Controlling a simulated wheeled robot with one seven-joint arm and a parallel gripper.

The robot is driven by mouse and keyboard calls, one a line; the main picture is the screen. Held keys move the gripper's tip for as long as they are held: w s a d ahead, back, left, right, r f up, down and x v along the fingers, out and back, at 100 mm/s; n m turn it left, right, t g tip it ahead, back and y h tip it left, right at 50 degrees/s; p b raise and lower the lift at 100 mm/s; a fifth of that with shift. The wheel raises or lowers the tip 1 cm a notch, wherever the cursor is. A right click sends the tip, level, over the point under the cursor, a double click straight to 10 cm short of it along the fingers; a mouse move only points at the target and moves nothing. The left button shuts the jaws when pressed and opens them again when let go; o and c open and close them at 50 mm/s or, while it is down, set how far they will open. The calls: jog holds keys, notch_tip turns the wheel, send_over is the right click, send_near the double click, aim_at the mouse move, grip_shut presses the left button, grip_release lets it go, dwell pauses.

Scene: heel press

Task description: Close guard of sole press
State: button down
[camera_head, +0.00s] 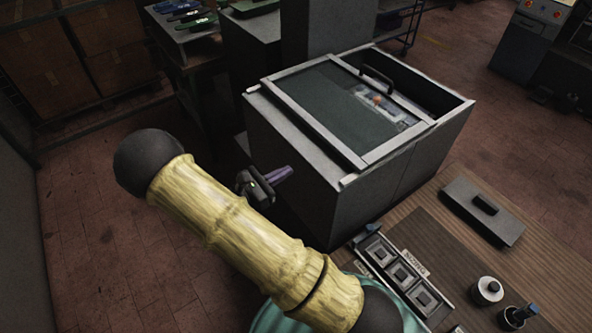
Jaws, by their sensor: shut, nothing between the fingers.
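The sole press (395,185) is a large grey box standing at the middle right. Its guard (338,108) is a light-framed dark glass panel lying across the top. A black bar handle (377,81) stands near the guard's right side. The guard covers the left and middle of the top, and a dark opening shows on the right. Small parts, one of them orange, show through the glass. My gripper (286,173), with purplish fingers, is shut and empty. It is in front of the press's left side, below the top edge; I cannot tell whether it touches.
A wooden table (541,270) at the lower right carries a grey plate with a black handle (483,208), a row of square buttons (402,273) and round containers (487,290). A shelf with shoes (195,20) stands behind on the left. Floor is free at left.

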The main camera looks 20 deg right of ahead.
jog(key=shift+a, duration=0.5)
jog(key=shift+d, duration=0.1)
jog(key=c, duration=1.6)
grip_release()
jog(key=shift+s+d+r, duration=0.1)
jog(key=shift+s, duration=0.15)
jog(key=shift+o, duration=1)
jog(key=s+d+m+g+y, duration=0.3)
jog(key=s+m+g+y, duration=0.1)
jog(key=s+m+g, duration=0.1)
jog(key=shift+s+d+f+m+g, duration=0.2)
jog(key=shift+s+m+g, duration=0.2)
jog(key=shift+s, duration=0.05)
jog(key=s+a+r+m+t+y, duration=0.2)
jog(key=s+r+m+y, duration=0.1)
jog(key=m+y, duration=0.3)
jog(key=s+a+r+m+t+y+b, duration=0.1)
jog(key=s+a+r+m+y, duration=0.1)
jog(key=m+y, duration=0.5)
jog(key=shift+s+r+m+t, duration=0.4)
jog(key=shift+s+r+m, duration=0.5)
jog(key=shift+s+m, duration=0.15)
